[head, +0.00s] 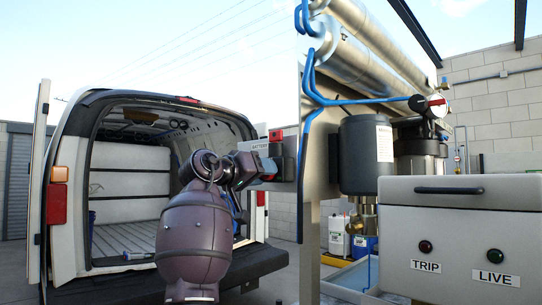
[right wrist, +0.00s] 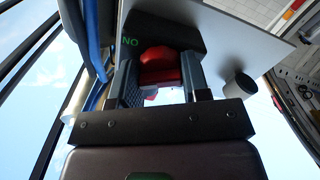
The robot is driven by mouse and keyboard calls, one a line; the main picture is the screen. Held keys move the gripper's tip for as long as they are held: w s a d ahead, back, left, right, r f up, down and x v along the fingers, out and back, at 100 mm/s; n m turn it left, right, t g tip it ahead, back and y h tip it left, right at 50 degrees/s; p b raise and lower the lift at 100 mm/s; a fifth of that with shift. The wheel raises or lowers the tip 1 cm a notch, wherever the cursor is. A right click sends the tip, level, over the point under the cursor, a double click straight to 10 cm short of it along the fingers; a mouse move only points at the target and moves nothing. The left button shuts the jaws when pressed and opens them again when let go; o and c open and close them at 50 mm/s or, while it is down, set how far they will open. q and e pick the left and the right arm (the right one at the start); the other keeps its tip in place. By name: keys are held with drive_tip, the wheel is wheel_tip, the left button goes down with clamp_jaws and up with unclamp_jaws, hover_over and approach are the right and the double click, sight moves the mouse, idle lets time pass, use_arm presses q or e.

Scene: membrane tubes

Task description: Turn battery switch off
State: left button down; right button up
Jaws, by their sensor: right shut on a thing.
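The battery switch has a red knob (right wrist: 159,66) on a black housing (right wrist: 175,32), with a green ON mark that appears upside down in the right wrist view. In the head view, a white label reading BATTERY (head: 260,145) sits on the metal panel, with a red part (head: 276,135) above it. My right gripper (head: 266,170) is at the switch below the label. In the right wrist view its two fingers (right wrist: 160,82) are on either side of the red knob, shut on it. My arm and gripper hide much of the switch in the head view. My left gripper is not in view.
A grey box (head: 455,235) with TRIP and LIVE lamps stands at the right. A dark cylindrical motor (head: 366,155), steel tubes (head: 375,75) and blue hoses (head: 340,101) are right of the switch. An open white van (head: 68,200) stands behind my arm.

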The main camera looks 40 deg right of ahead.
drive_tip(key=n+p, duration=0.2)
drive_tip(key=r+n+p, duration=0.1)
drive_tip(key=n+p, duration=0.1)
drive_tip(key=p, duration=0.1)
drive_tip(key=n+p, duration=0.2)
drive_tip(key=p, duration=0.1)
drive_tip(key=shift+s+r, duration=0.15)
drive_tip(key=shift+s, duration=0.15)
drive_tip(key=shift+n+p, duration=0.5)
drive_tip(key=shift+p, duration=0.15)
drive_tip(key=n+p, duration=0.2)
drive_tip(key=p, duration=0.1)
drive_tip(key=shift+w+f, duration=0.15)
drive_tip(key=shift+f, duration=0.05)
use_arm(q)
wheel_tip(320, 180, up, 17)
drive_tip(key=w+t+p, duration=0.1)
drive_tip(key=p, duration=0.3)
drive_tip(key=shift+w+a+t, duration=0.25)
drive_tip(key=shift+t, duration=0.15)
use_arm(e)
drive_tip(key=shift+w+f+n, duration=0.1)
drive_tip(key=shift+f+n, duration=0.1)
drive_tip(key=shift+n, duration=0.65)
drive_tip(key=shift+f+n, duration=0.2)
drive_tip(key=shift+n, duration=0.65)
drive_tip(key=o, duration=0.9)
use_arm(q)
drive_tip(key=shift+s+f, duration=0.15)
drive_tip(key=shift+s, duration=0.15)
